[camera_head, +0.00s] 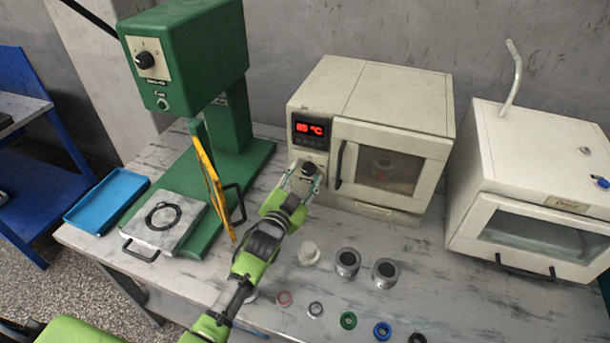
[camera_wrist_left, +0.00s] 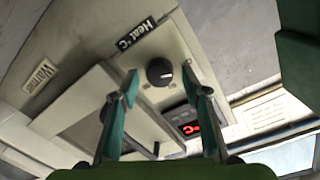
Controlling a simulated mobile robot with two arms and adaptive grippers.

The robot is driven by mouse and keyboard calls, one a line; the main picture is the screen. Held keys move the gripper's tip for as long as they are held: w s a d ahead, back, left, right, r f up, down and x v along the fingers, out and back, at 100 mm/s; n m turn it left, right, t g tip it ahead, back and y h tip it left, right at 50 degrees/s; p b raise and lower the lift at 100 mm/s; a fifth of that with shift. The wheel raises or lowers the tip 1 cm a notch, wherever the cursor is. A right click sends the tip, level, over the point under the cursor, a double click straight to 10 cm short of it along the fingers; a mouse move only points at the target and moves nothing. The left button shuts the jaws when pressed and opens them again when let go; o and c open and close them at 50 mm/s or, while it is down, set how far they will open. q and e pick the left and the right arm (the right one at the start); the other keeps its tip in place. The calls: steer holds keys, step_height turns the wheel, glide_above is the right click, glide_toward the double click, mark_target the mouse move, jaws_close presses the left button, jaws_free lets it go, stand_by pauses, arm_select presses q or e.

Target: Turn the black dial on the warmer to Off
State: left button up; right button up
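The warmer (camera_head: 380,95) is a cream box with a glass door and a red display (camera_head: 309,129) that appears to read 85 °C. Its black dial (camera_head: 309,168) sits below the display. In the left wrist view the dial (camera_wrist_left: 160,71) is round, with a white mark toward its right side, beside a "Heat °C" label (camera_wrist_left: 136,34). My left gripper (camera_head: 303,181) is open in front of the dial. In the left wrist view its fingertips (camera_wrist_left: 161,82) stand apart on either side of the dial, with no clear contact. My right gripper is not in view.
A green press (camera_head: 190,60) with a yellow guard (camera_head: 212,180) stands left of my arm. A blue tray (camera_head: 107,200) lies farther left. Metal cups (camera_head: 347,262) and several coloured rings (camera_head: 348,320) are in front of the warmer. A second cream oven (camera_head: 540,170) stands right.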

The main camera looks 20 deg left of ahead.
arm_select(q)
steer(key=shift+s, duration=0.1)
steer(key=s, duration=1.1)
steer(key=shift+s+a+r, duration=0.2)
steer(key=shift+s+a, duration=0.2)
steer(key=shift+a, duration=0.05)
steer(key=shift+s+f, duration=0.1)
